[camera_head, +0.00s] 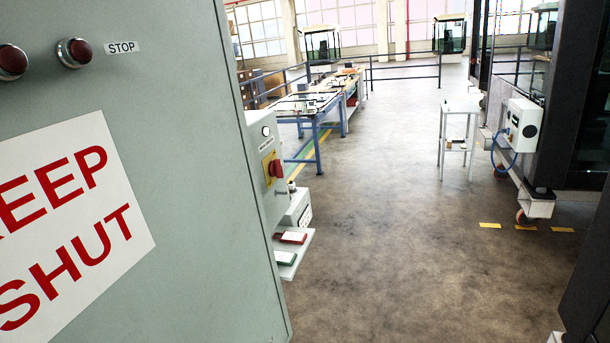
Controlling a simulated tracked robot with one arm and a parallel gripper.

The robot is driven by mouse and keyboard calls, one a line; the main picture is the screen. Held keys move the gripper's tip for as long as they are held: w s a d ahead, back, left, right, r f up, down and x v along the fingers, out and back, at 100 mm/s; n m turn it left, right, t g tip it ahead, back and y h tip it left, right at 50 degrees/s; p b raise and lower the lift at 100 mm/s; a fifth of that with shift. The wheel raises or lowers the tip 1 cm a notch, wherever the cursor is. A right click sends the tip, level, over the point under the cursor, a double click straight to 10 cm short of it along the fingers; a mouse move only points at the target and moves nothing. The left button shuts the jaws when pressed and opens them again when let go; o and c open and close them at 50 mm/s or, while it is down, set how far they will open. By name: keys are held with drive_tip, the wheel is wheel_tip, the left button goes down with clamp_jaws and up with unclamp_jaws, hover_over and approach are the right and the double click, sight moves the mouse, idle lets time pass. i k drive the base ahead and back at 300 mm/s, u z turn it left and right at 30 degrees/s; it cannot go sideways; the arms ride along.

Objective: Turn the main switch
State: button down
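The main switch (275,168) looks like a red rotary handle on a yellow plate. It sits on the side of a grey-green box (262,140) just beyond the edge of the near cabinet door. A round white indicator (266,131) and a small label are above it. I see the switch at a slant, so its exact setting is hard to tell. My gripper is not in view.
A large grey-green cabinet door (190,200) with a KEEP SHUT sign (70,220) and red STOP buttons (74,52) fills the left. A small shelf (294,255) juts out below the switch. A white stand (459,135) stands further right. The middle floor is clear.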

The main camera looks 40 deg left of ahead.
sight(274, 168)
drive_tip(key=z, duration=0.2)
drive_tip(key=i, duration=1.1)
drive_tip(key=u, duration=0.6)
drive_tip(key=i, duration=1.05)
drive_tip(key=u, duration=0.7)
